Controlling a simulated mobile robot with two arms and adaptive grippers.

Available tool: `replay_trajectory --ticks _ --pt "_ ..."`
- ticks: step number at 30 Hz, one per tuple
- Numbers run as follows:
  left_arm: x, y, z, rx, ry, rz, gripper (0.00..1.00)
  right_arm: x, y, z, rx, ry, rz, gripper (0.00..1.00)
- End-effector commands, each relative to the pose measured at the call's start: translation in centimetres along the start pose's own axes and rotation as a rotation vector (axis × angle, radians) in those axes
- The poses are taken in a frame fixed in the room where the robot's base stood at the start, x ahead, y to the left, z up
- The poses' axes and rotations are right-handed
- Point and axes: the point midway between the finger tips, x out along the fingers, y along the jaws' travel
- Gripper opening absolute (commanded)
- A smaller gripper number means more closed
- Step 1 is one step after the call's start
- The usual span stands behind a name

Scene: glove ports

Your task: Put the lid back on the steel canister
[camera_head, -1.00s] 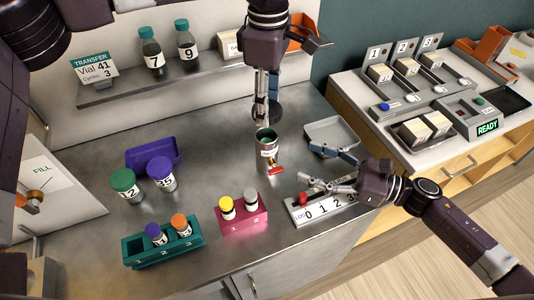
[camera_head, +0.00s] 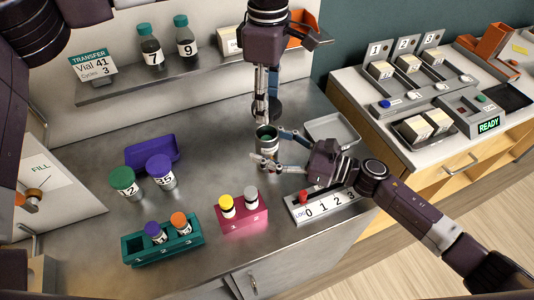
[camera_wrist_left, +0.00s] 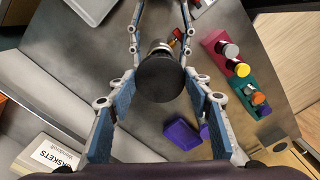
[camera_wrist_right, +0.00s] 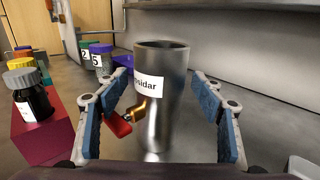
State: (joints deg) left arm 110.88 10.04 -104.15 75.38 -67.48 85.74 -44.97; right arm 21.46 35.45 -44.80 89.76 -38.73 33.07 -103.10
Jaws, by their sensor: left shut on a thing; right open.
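The steel canister (camera_head: 266,139) stands upright and open-topped on the steel bench. In the right wrist view the canister (camera_wrist_right: 165,95) shows a white label and a red-handled tap (camera_wrist_right: 121,122). The dark round lid (camera_head: 268,109) hangs above and slightly behind the canister in the head view. My left gripper (camera_head: 267,98) is shut on the lid, pointing down. In the left wrist view the lid (camera_wrist_left: 160,78) hides most of the canister. My right gripper (camera_head: 272,149) is open, low over the bench, with one finger on each side of the canister. Gaps show between fingers and canister.
A grey tray (camera_head: 345,124) lies right of the canister. A numbered log strip (camera_head: 300,214) lies in front of it. A pink rack (camera_head: 243,213), teal rack (camera_head: 185,250) and two capped jars (camera_head: 160,180) stand to the left. A shelf (camera_head: 115,90) runs behind.

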Motion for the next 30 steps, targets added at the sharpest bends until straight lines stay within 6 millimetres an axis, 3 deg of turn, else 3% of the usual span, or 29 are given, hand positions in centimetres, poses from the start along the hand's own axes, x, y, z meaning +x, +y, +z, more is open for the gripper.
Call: replay_trajectory --ticks 9,25,30 --pt "-0.01 0.00 0.01 0.000 0.000 0.000 0.30 0.15 -0.02 0.01 0.000 0.000 -0.001 0.61" --pt "-0.01 0.00 0.01 0.000 0.000 0.000 0.30 0.11 -0.03 0.00 0.000 0.000 -0.001 0.02" --pt "0.24 -0.01 0.00 0.000 0.000 -0.001 0.30 0.11 -0.04 -0.01 0.000 0.000 -0.001 0.00"
